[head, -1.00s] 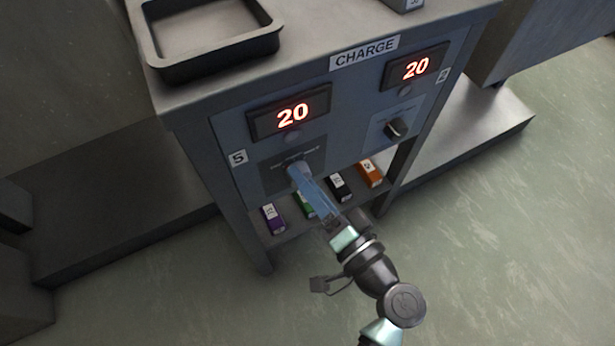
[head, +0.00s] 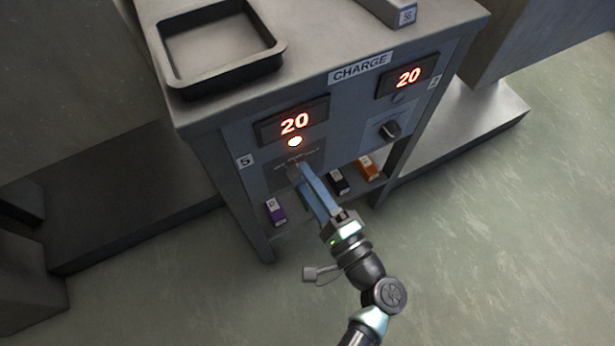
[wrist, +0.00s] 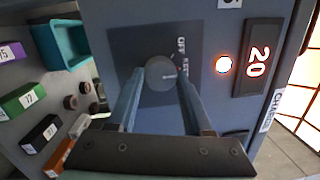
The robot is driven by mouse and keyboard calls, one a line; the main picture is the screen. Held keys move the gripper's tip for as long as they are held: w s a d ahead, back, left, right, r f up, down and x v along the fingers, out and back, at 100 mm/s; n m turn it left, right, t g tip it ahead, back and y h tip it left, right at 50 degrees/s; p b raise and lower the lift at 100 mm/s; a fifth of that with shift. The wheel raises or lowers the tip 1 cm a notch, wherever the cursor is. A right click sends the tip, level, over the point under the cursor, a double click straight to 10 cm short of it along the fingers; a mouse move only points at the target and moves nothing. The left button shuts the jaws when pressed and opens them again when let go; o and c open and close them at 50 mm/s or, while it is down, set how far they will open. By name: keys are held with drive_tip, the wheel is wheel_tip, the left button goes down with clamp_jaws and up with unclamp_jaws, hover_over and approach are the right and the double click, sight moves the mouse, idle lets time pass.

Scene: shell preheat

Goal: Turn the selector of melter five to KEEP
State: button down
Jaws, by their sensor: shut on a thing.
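The melter five panel, tagged 5 (head: 245,161), carries a lit red display (head: 295,123) reading 20. A round lamp (head: 295,142) under it glows, and also shows lit in the wrist view (wrist: 223,65). Below it is the dark selector knob (wrist: 160,85). My gripper (head: 298,172) is shut on this knob, one long blue finger on each side. In the wrist view OFF and the start of KEEP are legible beside the knob; further lettering is hidden or too small. The knob's pale mark points toward the lettering, roughly at KEEP; its exact alignment is unclear.
Another display (head: 410,77) reading 20 and its knob (head: 389,130) are to the right. A black tray (head: 222,88) sits on top. Purple (head: 276,211), black (head: 339,182) and orange (head: 367,167) blocks lie on the shelf below. A teal bin (wrist: 62,43) shows in the wrist view.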

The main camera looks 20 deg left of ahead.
idle(0.4)
drive_tip(key=shift+c, duration=1.6)
unclamp_jaws()
drive_tip(key=p+v, duration=0.2)
drive_tip(key=v, duration=1.1)
